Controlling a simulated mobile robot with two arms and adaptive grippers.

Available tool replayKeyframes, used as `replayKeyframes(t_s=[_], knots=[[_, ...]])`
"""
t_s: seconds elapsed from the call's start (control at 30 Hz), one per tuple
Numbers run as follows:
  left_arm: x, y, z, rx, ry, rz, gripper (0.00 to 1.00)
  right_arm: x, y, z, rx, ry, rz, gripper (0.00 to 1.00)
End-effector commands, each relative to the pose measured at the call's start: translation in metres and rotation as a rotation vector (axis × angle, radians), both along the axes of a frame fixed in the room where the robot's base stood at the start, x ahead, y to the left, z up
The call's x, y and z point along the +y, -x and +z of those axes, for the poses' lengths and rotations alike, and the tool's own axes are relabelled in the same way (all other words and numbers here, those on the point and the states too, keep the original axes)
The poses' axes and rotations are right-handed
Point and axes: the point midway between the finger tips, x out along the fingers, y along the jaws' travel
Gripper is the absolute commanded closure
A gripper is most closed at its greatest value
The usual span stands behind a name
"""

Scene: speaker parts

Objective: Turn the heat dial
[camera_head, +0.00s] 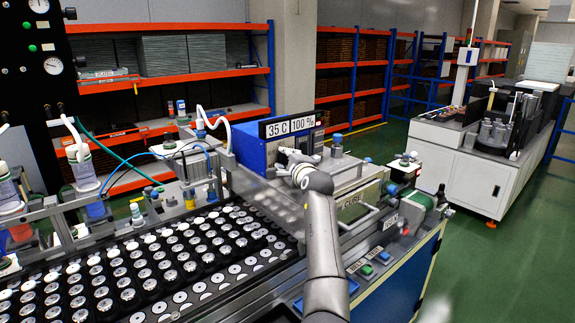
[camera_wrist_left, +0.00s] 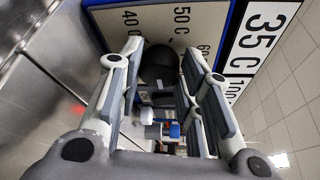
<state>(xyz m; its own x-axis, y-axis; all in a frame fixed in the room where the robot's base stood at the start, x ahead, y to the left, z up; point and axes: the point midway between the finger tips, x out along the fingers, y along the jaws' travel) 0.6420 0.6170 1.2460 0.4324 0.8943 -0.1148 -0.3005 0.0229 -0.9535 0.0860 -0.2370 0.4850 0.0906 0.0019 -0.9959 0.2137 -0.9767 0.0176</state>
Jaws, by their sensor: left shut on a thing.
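The heat dial (camera_wrist_left: 158,64) is a dark round knob on a pale scale plate marked 40 C, 50 C and 60 in the left wrist view. My left gripper (camera_wrist_left: 160,78) has its fingers on both sides of the dial and is shut on it. In the head view my left gripper (camera_head: 284,154) is at the front of the blue control box (camera_head: 251,147), and it hides the dial there. A display (camera_head: 289,126) on top of the box reads 35 C and 100 %. My right gripper is not in view.
A tray of several round speaker parts (camera_head: 150,262) lies on the left below my arm. A panel with green and red buttons (camera_head: 375,261) is at the right front of the machine. Open green floor (camera_head: 490,270) lies to the right. Orange shelves (camera_head: 170,80) stand behind.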

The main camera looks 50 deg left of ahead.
Motion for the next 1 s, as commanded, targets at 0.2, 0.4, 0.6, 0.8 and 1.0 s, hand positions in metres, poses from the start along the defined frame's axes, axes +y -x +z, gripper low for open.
replayKeyframes(t_s=[0.2, 0.4, 0.6, 0.8, 1.0], knots=[[0.0006, 0.0005, -0.0016, -0.062, 0.004, 0.001, 0.91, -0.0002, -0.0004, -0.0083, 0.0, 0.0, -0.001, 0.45], [0.0005, 0.0005, -0.0003, -0.078, 0.005, 0.001, 0.91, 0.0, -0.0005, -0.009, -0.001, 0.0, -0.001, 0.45], [0.0006, 0.0006, -0.0001, -0.078, 0.005, 0.001, 0.91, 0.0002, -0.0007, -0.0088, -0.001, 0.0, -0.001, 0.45], [0.0006, 0.0006, -0.0001, -0.077, 0.005, 0.001, 0.52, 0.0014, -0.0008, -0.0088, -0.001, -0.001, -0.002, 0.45], [0.0004, 0.0005, -0.0004, -0.076, 0.006, 0.001, 0.45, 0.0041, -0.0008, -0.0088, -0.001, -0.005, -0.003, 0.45]])
